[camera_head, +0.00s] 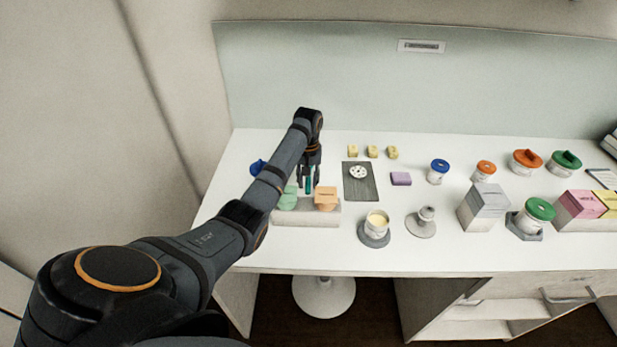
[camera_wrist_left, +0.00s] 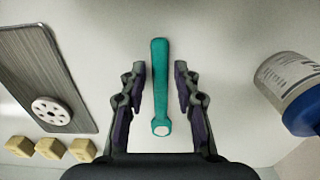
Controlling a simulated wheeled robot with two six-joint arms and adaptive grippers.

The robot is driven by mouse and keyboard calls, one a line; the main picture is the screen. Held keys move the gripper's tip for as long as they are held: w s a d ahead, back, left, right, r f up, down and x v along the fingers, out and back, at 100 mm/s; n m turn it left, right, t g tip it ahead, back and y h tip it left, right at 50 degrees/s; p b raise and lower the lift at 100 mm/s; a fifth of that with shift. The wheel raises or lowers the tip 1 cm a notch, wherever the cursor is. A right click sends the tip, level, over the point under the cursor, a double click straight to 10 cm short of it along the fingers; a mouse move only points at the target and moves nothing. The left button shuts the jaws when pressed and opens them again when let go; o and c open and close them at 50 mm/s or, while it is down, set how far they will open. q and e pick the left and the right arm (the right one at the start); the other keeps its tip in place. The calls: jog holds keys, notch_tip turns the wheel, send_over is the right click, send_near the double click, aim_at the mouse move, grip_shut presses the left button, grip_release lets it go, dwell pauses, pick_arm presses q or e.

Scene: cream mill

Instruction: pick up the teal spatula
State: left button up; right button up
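The teal spatula (camera_wrist_left: 160,85) lies between the two fingers of my left gripper (camera_wrist_left: 162,90) in the left wrist view, with a gap on each side of it. It shows as a small teal strip (camera_head: 308,185) below the fingers in the head view. My left gripper (camera_head: 309,178) points down over the left part of the white table and is open. Whether the fingers are level with the spatula or above it is hard to tell. My right gripper is not in view.
A box with green and orange items (camera_head: 325,198) stands close in front of the gripper. A grey plate (camera_head: 361,194) with a white disc lies to the right. A blue-lidded jar (camera_wrist_left: 302,108) is near the gripper. Several yellow blocks (camera_head: 372,152) sit behind.

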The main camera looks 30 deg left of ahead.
pick_arm(q)
grip_shut()
notch_tip(320, 180, up, 6)
jog(key=shift+r, duration=0.25)
notch_tip(320, 180, up, 4)
jog(key=shift+f+p, duration=0.2)
jog(key=shift+p, duration=1)
